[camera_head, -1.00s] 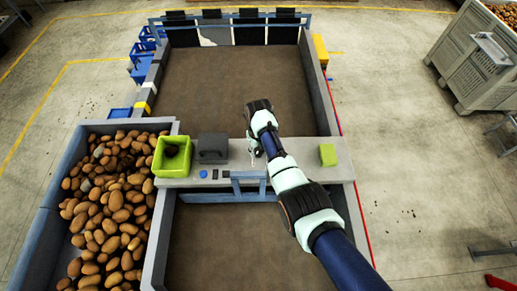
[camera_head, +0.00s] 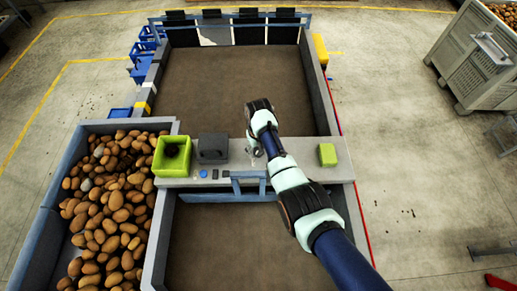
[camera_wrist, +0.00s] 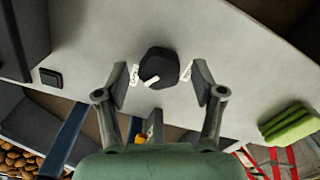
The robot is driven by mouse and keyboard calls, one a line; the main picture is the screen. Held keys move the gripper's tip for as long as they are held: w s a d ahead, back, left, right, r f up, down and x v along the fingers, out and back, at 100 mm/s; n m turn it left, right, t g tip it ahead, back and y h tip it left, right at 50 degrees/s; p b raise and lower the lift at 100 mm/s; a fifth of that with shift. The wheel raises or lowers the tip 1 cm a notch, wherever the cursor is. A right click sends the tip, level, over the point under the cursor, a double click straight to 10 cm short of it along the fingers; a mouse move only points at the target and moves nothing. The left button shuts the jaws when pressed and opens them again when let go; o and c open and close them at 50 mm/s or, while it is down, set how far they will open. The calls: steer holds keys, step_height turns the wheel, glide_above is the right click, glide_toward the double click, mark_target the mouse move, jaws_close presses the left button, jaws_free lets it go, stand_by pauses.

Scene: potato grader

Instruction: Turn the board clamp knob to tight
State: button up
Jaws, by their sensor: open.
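The clamp knob (camera_wrist: 158,66) is a dark, faceted knob on the light grey board (camera_wrist: 90,35) in the wrist view. A white pointer mark (camera_wrist: 152,84) on it faces the near side, slightly left. Small white labels sit left (camera_wrist: 133,75) and right (camera_wrist: 187,71) of the knob; I cannot read them surely. My gripper (camera_wrist: 160,80) is open, with one finger on each side of the knob and a visible gap on both sides. In the head view my gripper (camera_head: 254,150) is over the board, and my arm hides the knob.
On the board are a lime-green bin (camera_head: 159,170), a dark grey box (camera_head: 212,148), a blue button (camera_head: 204,174), a black switch (camera_wrist: 50,77) and a green block (camera_head: 327,154). A potato-filled bin (camera_head: 61,150) stands at left. A blue frame (camera_head: 248,176) rises along the board's near edge.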

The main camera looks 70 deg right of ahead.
mark_target(258, 151)
step_height(258, 151, up, 12)
stand_by(0.5)
stand_by(0.5)
steer(key=w+a+r+n+t+h, duration=0.1)
steer(key=w+a+r+n+t, duration=0.15)
steer(key=w+a+n, duration=0.65)
steer(key=w+a+r+n+t+h, duration=0.2)
steer(key=w+a+n+t, duration=0.15)
steer(key=a+n, duration=1.1)
steer(key=s+a+r+n+t+y, duration=0.1)
steer(key=s+a+r+n+t, duration=0.1)
steer(key=a+n, duration=0.4)
steer(key=s+a+r+n+t+y, duration=0.1)
steer(key=s+a+r+n+t, duration=0.1)
steer(key=a+r+n, duration=0.3)
steer(key=s+a+r+n+t+y, duration=0.1)
steer(key=s+a+r+n+t, duration=0.1)
steer(key=a+n, duration=0.6)
step_height(258, 151, up, 2)
steer(key=shift+s+a+r+n+t, duration=0.15)
steer(key=shift+s+a+n+t, duration=0.25)
steer(key=shift+n, duration=0.35)
